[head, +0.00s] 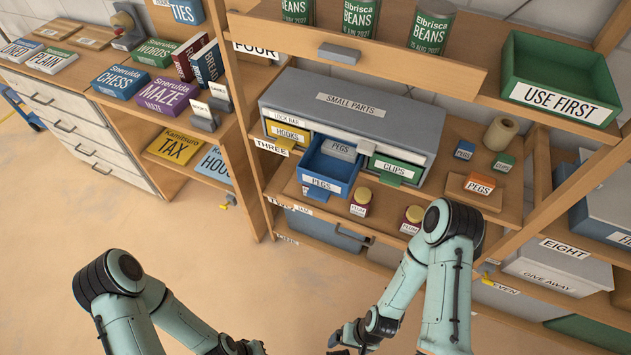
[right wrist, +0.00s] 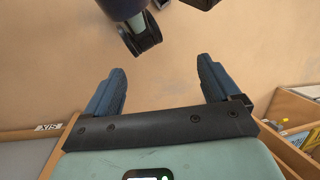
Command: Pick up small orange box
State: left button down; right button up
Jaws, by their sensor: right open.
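My right gripper (head: 345,338) is low at the bottom of the head view, well in front of and below the shelf, apart from the box. In the right wrist view its two fingers (right wrist: 160,88) are spread with nothing between them, over the bare floor. My left arm comes in at the lower left; its gripper is cut off by the bottom edge.
A blue PEGS drawer (head: 329,166) sticks out of the cabinet (head: 352,108). Two small jars (head: 361,201) (head: 412,219) stand near the shelf's front edge.

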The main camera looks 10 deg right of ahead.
aim_at(479, 183)
jog(key=z, duration=1.75)
